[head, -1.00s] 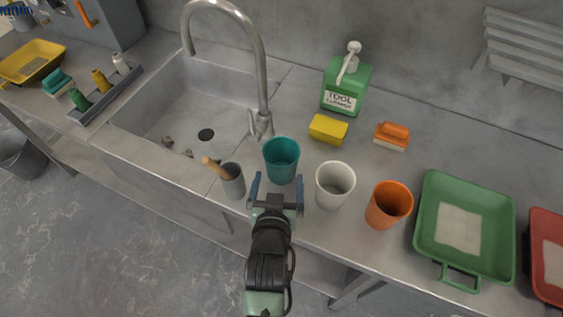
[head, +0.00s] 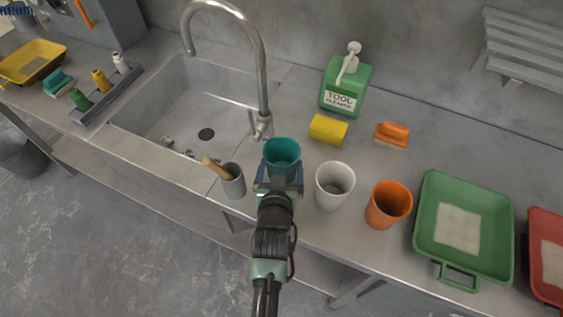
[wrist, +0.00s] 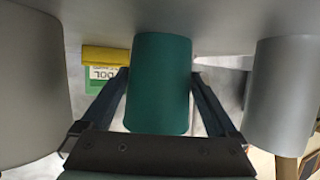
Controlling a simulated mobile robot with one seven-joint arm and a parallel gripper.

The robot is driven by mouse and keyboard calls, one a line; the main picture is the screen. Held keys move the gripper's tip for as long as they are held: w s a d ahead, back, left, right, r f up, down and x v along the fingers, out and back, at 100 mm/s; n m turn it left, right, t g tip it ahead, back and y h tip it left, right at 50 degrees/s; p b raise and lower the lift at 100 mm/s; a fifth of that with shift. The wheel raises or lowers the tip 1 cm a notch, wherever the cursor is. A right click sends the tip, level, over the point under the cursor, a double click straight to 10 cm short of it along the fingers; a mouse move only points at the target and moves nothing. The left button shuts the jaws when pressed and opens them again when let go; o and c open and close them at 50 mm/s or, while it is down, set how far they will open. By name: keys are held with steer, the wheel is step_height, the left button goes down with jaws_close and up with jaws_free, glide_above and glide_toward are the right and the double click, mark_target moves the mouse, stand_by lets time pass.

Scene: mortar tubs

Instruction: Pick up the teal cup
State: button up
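The teal cup (head: 282,152) stands upright on the grey counter, in front of the tap. In the wrist view, which is upside down, the teal cup (wrist: 161,85) fills the middle. My gripper (head: 281,176) is at the cup's near side, with one finger on each side of it. In the wrist view my gripper (wrist: 160,78) is spread around the cup, and I see no clear grip on it. The far side of the cup and the exact finger contact are hidden.
A white cup (head: 334,185) stands close on the right, then an orange cup (head: 388,205) and a green tray (head: 426,225). A grey holder (head: 233,183) with a wooden handle is close on the left.

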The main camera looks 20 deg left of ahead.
steer(key=c, duration=0.5)
steer(key=shift+c, duration=0.4)
steer(key=shift+r, duration=0.2)
